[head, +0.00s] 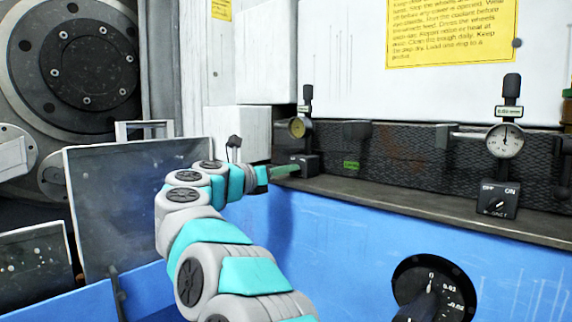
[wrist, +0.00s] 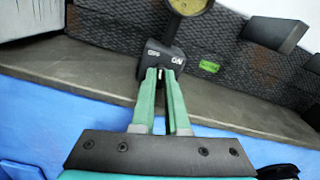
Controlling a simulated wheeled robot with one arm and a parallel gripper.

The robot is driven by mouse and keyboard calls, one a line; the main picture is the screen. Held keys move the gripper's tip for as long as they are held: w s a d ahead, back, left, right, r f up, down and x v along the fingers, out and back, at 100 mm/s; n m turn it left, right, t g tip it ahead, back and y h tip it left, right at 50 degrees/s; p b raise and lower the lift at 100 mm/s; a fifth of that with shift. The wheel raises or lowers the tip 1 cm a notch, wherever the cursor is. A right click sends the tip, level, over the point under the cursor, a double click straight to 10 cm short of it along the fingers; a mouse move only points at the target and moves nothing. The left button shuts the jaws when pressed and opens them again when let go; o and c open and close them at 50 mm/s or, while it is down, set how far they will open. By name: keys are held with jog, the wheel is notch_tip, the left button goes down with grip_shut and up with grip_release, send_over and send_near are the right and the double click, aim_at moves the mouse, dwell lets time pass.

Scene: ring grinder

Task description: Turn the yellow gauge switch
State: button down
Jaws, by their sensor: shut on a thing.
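The yellow-faced gauge (head: 298,128) stands on a small dark switch box (head: 311,164) on the ledge, left of centre in the head view. In the wrist view the yellow gauge (wrist: 190,4) is cut off at the top edge. The switch box (wrist: 152,56) is below it, with ON and part of another label showing. My gripper (head: 293,169) reaches the box from the left; its green fingers show in the wrist view (wrist: 163,74). They are shut on the switch knob at the front of the box. The knob is mostly hidden between the fingertips, so its angle is hard to tell.
A second, white-faced gauge (head: 505,141) with an OFF/ON switch box (head: 497,199) stands farther right on the ledge (head: 400,200). A black dial (head: 432,290) is on the blue front panel below. A dark textured block (head: 400,150) runs behind the ledge.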

jog(key=n+p, duration=0.2)
jog(key=n, duration=0.1)
jog(key=shift+r+n, duration=0.15)
jog(key=shift+n, duration=0.15)
jog(key=shift+n+p, duration=1.05)
jog(key=shift+n, duration=0.25)
jog(key=shift+a+f, duration=0.1)
jog(key=shift+f, duration=0.1)
jog(key=c, duration=0.9)
grip_release()
jog(key=v, duration=0.7)
jog(key=shift+s+a+b, duration=0.25)
jog(key=shift+b, duration=0.1)
